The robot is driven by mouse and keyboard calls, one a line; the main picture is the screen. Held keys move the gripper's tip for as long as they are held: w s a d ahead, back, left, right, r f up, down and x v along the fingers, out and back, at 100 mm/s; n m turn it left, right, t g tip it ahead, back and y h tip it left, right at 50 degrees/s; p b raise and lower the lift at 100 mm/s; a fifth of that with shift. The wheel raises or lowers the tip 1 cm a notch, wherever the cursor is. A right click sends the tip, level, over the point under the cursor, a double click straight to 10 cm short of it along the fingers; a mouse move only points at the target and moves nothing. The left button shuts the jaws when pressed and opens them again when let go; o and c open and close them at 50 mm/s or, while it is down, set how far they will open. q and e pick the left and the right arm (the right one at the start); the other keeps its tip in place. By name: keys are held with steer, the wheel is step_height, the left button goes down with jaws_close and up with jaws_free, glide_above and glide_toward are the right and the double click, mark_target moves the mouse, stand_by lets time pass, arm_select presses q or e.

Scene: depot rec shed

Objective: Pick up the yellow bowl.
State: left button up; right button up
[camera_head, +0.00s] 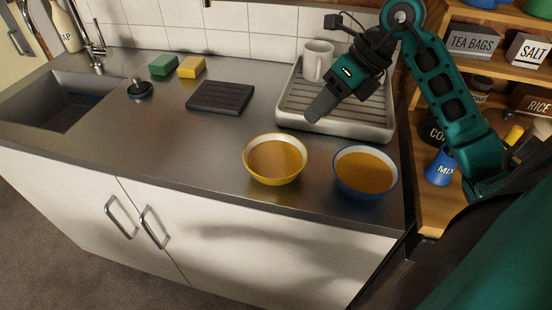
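The yellow bowl (268,181) stands upright near the front edge of the steel counter, right of the middle. Its inner wall is pale near the rim and its inside is orange-brown below. My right gripper (319,107) is in the air up and to the right of the bowl, in front of the drying rack, apart from the bowl. Its fingers point down and left and show as one dark shape, so I cannot tell their opening. I see nothing held in it. My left gripper is not in view.
A blue bowl (364,194) stands close to the right of the yellow one. Behind are a drainer tray (345,128) with a white mug (317,61). A black ridged slab (220,97), sponges (163,65) and a sink (60,100) are left. The counter left of the bowl is clear.

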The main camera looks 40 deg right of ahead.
mark_target(295, 139)
steer(key=x, duration=0.9)
steer(key=shift+s+a+f, duration=0.15)
steer(key=shift+a+f, duration=0.1)
steer(key=shift+f, duration=0.05)
steer(key=shift+c, duration=0.5)
jaws_close()
stand_by(0.6)
